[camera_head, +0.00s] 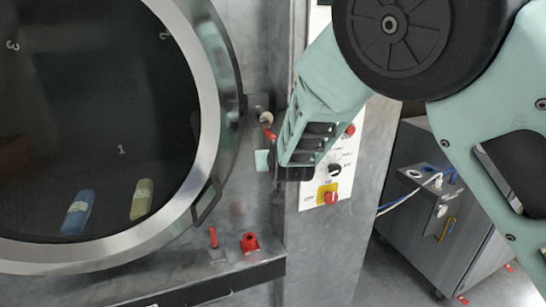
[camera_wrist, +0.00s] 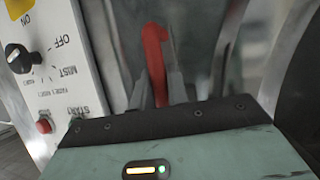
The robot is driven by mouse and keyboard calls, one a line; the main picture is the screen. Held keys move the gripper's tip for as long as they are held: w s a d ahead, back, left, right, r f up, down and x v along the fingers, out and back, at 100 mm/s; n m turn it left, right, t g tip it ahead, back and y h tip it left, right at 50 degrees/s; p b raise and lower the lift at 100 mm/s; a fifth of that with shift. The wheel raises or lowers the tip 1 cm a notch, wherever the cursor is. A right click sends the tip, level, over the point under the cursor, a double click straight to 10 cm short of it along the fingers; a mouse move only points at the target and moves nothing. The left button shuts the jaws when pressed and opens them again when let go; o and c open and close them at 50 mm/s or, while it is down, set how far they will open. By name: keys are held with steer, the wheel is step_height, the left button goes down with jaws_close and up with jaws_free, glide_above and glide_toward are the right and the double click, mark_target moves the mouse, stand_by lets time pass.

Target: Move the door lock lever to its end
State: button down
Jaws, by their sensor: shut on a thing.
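The red door lock lever (camera_wrist: 155,55) stands up between the two grey fingers of my gripper (camera_wrist: 160,88) in the wrist view. The fingers are shut on its lower part, and its bent upper end shows above them. In the head view a small red part of the lever (camera_head: 268,133) shows beside the round door's right rim. My gripper (camera_head: 272,164) reaches it from the right there, and its body hides most of the lever and the fingertips. The round washer door (camera_head: 207,100) has a metal ring and looks closed against the front, though I cannot be sure.
A white control panel (camera_head: 311,193) with a black knob and a red-on-yellow switch (camera_head: 328,194) sits close behind my gripper. A red fitting (camera_head: 250,242) and a small red handle (camera_head: 213,237) are on the ledge below. A metal cabinet (camera_head: 430,225) stands at right.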

steer(key=shift+d, duration=0.15)
steer(key=c, duration=1.4)
jaws_free()
steer(key=shift+o, duration=0.2)
steer(key=shift+s+r, duration=0.15)
steer(key=shift+s, duration=0.2)
steer(key=b+v, duration=0.1)
steer(key=v, duration=1.5)
steer(key=shift+s+r+b, duration=0.2)
steer(key=shift+b, duration=0.1)
steer(key=shift+f, duration=0.1)
